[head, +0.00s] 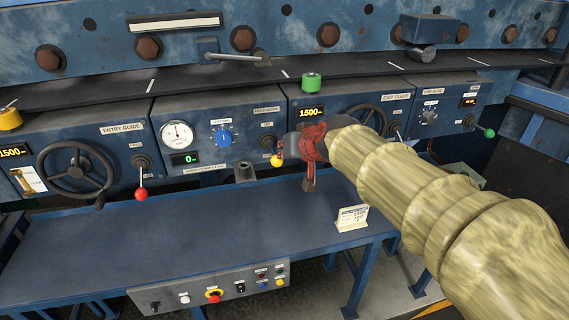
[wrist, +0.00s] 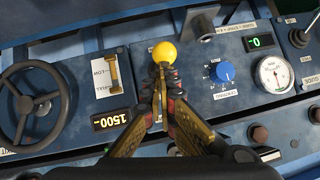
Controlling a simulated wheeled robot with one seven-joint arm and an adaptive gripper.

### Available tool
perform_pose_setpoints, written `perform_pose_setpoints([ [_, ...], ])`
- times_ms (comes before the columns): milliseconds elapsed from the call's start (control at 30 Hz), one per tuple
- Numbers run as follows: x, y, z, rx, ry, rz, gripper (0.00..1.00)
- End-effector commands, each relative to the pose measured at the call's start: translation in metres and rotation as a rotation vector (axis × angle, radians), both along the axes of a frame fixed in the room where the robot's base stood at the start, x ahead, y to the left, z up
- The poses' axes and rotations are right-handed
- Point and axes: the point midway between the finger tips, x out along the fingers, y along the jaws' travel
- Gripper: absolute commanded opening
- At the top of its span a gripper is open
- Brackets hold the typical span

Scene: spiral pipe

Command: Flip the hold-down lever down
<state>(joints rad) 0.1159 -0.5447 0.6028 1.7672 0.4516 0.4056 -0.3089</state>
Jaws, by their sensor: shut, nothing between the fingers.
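The hold-down lever's yellow ball knob (head: 277,161) shows on the blue control panel, left of my gripper and below the small hold-down label. The same yellow knob (wrist: 164,52) is at the top middle of the wrist view, just beyond my fingertips. My gripper (head: 290,150) is shut and empty, close to the knob at its right in the head view. The fingertips (wrist: 163,78) meet right by the knob in the wrist view; I cannot tell whether they touch it. The lever's shaft is mostly hidden, so its tilt is unclear.
A red-knobbed lever (head: 141,194) and a black handwheel (head: 75,172) are at the left of the panel. A blue dial (head: 221,136) and a white gauge (head: 177,135) are left of the yellow knob. A blue table (head: 150,245) with a small card (head: 352,217) lies below.

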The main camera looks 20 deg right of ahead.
Motion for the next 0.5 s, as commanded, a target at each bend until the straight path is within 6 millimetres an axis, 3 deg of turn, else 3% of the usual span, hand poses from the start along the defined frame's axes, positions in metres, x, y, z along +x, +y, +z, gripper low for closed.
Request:
perform_pose_setpoints([
  [33,-0.001,0.0,-0.011,-0.001,-0.019,-0.001,0.0],
  [500,-0.007,0.0,-0.032,-0.011,-0.129,0.0,0.0],
])
